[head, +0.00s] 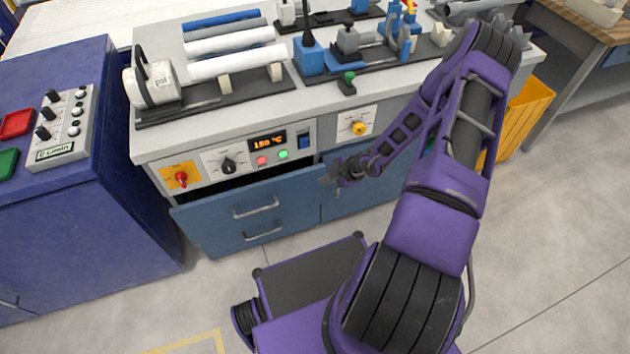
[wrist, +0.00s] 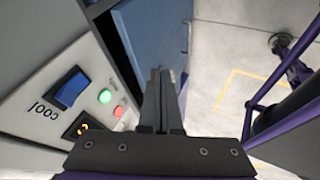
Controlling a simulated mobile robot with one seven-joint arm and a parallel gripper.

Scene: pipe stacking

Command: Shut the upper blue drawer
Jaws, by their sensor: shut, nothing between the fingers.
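The upper blue drawer (head: 230,221) is pulled out from the workbench, at the left below the control panel, with a dark gap behind its front. Its grey bar handle (head: 256,208) faces out. My gripper (head: 329,180) is at the drawer's right end, near the top edge, with its fingers shut and empty. In the wrist view the shut fingers (wrist: 163,85) point toward the blue drawer (wrist: 152,35). I cannot tell whether they touch it. My arm covers part of the bench front on the right.
A second handle (head: 264,234) shows below the first. The control panel (head: 240,150) with a lit display sits above the drawer. A blue cabinet (head: 80,215) stands close at the left and a yellow bin (head: 525,105) at the right. Floor in front is mostly clear.

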